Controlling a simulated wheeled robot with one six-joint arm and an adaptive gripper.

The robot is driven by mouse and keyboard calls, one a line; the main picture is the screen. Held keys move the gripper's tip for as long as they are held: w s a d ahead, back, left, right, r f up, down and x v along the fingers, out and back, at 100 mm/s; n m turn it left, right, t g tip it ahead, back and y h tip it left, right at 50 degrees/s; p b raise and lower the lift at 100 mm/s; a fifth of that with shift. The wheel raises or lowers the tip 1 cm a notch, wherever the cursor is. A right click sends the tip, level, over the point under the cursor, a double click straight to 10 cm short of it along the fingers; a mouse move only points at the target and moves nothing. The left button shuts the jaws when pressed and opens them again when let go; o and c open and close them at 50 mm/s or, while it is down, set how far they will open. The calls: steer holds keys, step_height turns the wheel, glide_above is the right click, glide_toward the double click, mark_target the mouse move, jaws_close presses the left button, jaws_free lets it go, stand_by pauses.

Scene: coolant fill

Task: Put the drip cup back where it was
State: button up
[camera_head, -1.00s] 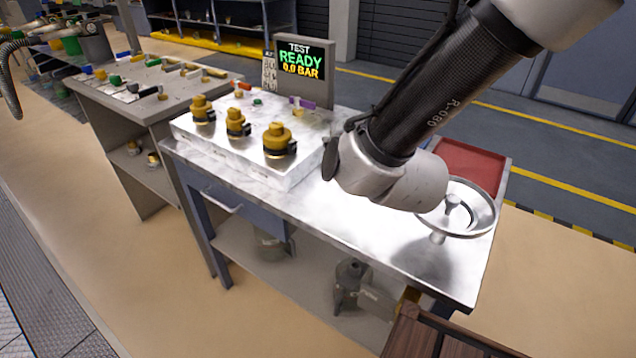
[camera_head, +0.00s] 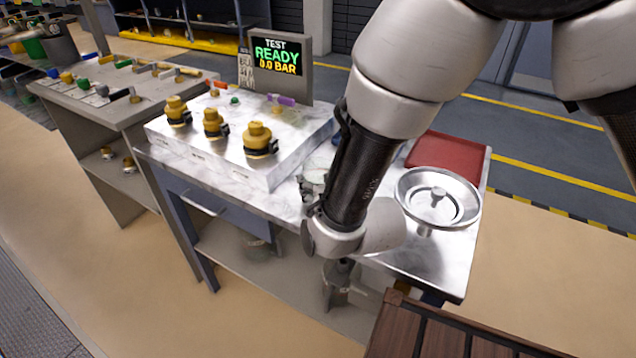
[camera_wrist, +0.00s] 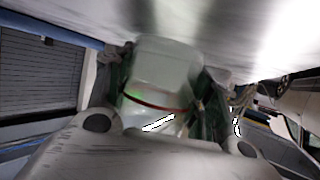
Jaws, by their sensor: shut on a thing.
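In the wrist view a pale, translucent greenish cup with a thin red line around it (camera_wrist: 165,72) sits between the dark fingers of my gripper (camera_wrist: 163,90). I take it to be the drip cup. The gripper is shut on it, and a bright, blurred metal surface lies close by along the top of the view. In the head view my arm hides most of the gripper and cup. Only a small pale grey part shows left of the arm, beside the marble block's right end, too covered to tell its contact with the bench (camera_head: 470,278).
The marble block (camera_head: 225,165) carries several yellow-capped fittings. A display (camera_head: 277,60) reads READY, 0.0 BAR. A dark wooden surface (camera_head: 400,325) is at the front.

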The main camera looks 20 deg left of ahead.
steer(key=shift+f, duration=0.15)
steer(key=o, duration=1.1)
steer(key=shift+s+d+r, duration=0.1)
steer(key=shift+r, duration=0.1)
steer(key=v, duration=1.1)
steer(key=shift+s+d, duration=0.15)
steer(key=shift+s, duration=0.05)
steer(key=shift+d+r, duration=0.1)
steer(key=shift+s, duration=0.1)
